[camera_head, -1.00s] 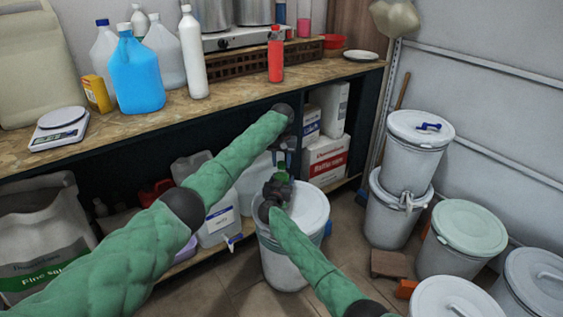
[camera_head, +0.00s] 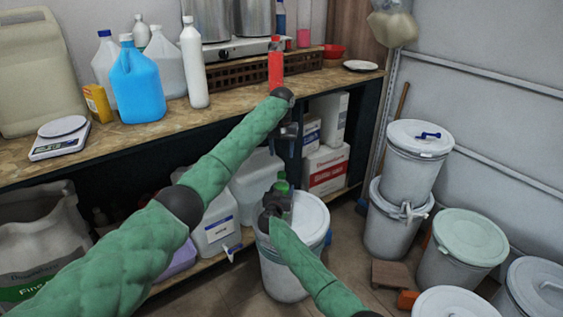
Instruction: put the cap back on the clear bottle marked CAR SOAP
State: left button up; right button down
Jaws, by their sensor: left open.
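My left gripper (camera_head: 288,136) is open and points down, above the white drum and apart from the small green piece below it. The green piece (camera_head: 282,183) looks like a cap or bottle top. It stands up just at my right gripper (camera_head: 281,196), over the white drum's lid. My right fingers hide what is under the green piece, and I cannot tell whether they are closed on it. I can read no CAR SOAP mark in this view.
The counter (camera_head: 235,92) holds a blue jug (camera_head: 138,85), a white bottle (camera_head: 194,65), a red bottle (camera_head: 275,66) and a scale (camera_head: 60,140). The white drum (camera_head: 285,275) stands below my grippers. Several lidded drums (camera_head: 470,235) stand at right, with some bare floor between.

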pick_arm(q)
jog(key=shift+r, duration=1.3)
pick_arm(e)
jog(key=shift+c, duration=1.8)
grip_release()
pick_arm(q)
jog(key=shift+r+p, duration=0.55)
jog(key=shift+p, duration=0.05)
pick_arm(e)
jog(key=v, duration=0.7)
jog(key=shift+s, duration=0.35)
jog(key=shift+a+f, duration=0.1)
